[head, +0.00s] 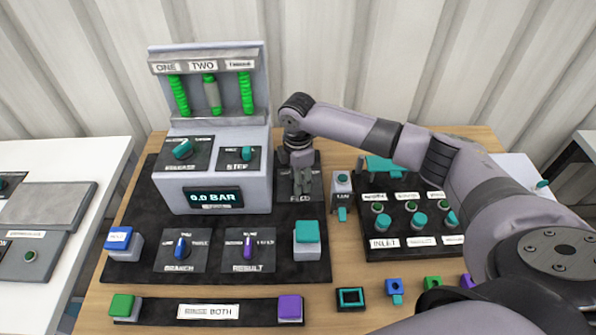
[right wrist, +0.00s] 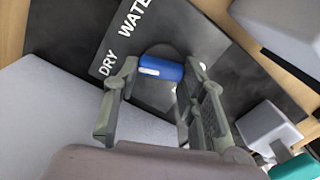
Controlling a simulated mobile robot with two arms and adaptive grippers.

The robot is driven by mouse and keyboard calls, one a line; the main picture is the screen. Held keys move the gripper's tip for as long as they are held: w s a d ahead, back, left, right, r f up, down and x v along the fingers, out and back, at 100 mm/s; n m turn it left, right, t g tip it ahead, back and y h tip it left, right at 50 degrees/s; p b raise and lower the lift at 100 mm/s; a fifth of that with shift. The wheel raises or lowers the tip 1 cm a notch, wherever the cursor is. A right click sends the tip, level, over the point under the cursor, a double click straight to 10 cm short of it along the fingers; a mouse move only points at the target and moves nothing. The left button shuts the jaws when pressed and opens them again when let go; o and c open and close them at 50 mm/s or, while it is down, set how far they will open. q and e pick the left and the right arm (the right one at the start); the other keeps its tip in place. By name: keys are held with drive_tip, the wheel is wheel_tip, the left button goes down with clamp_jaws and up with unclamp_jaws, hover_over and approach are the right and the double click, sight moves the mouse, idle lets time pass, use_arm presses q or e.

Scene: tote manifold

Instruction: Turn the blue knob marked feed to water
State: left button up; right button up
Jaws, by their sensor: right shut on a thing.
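The blue feed knob (right wrist: 162,68) sits on a dark panel (right wrist: 215,50) in the right wrist view. White labels reading DRY and the start of WATER lie along the panel's left side. The knob's white mark is at its left end, pointing roughly toward DRY. My right gripper (right wrist: 155,88) is shut on the knob, one finger at each end. In the head view my right gripper (head: 302,186) reaches down over the panel marked FEED (head: 300,199) and hides the knob. My left gripper is not in view.
The grey manifold housing (head: 225,160), with a 0.0 BAR display, stands just left of the gripper. A small grey block with a teal lever (head: 342,190) and a dark panel of teal knobs (head: 410,242) are to the right. A teal button (head: 307,233) is in front.

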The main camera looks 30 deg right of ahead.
drive_tip(key=m+p, duration=0.5)
drive_tip(key=p, duration=0.1)
drive_tip(key=shift+w+r+m, duration=0.1)
drive_tip(key=shift+r+m, duration=0.15)
drive_tip(key=shift+m, duration=0.15)
drive_tip(key=m+p, duration=0.2)
drive_tip(key=m, duration=0.1)
drive_tip(key=shift+w+f+p, duration=0.1)
drive_tip(key=shift+p, duration=0.3)
drive_tip(key=shift+d+f+m+p, duration=0.15)
drive_tip(key=shift+m+p, duration=0.6)
drive_tip(key=shift+m, duration=0.45)
drive_tip(key=o, duration=1.2)
drive_tip(key=shift+c, duration=0.2)
wheel_tip(320, 180, up, 12)
